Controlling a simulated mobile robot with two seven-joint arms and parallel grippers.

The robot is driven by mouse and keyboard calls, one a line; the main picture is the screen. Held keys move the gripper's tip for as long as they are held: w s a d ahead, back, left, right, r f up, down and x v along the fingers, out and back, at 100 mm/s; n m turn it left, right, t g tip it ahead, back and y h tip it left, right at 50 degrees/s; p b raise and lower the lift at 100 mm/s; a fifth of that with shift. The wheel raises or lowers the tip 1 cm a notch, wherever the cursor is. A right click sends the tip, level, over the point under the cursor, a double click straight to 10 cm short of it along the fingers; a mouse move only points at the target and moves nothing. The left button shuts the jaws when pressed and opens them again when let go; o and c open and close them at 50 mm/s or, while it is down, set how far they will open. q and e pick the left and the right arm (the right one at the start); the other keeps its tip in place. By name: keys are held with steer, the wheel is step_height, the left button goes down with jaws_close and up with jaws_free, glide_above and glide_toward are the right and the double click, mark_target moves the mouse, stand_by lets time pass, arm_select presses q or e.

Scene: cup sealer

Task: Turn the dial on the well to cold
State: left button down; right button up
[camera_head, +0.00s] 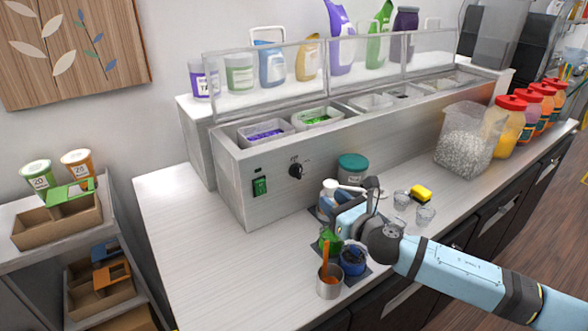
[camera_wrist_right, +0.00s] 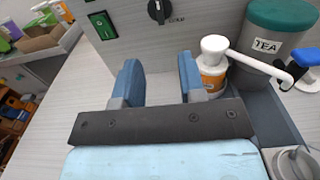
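The dial (camera_head: 295,170) is a small black knob on the front panel of the grey metal topping well (camera_head: 232,178). It also shows in the right wrist view (camera_wrist_right: 159,11), at the top, with small markings beside it that are too blurred to read. My right gripper (camera_wrist_right: 160,75) is open and empty, with its two blue fingers pointing toward the panel. The fingertips are below the dial and apart from it. In the head view my right arm reaches in from the right, over the counter. My left gripper is not in view.
A green switch (camera_head: 260,186) is left of the dial. A white pump bottle (camera_wrist_right: 212,72) stands close to the right finger, beside the tea tub (camera_wrist_right: 270,40). A metal cup (camera_head: 328,286) with utensils stands near the front edge. The counter's left part (camera_head: 180,220) is clear.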

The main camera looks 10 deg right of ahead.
mark_target(300, 173)
steer(key=shift+w+a+r, duration=0.15)
steer(key=shift+w, duration=0.25)
steer(key=p+x, duration=0.1)
steer(key=x, duration=1.1)
steer(key=shift+a, duration=0.1)
steer(key=shift+c, duration=0.2)
jaws_close()
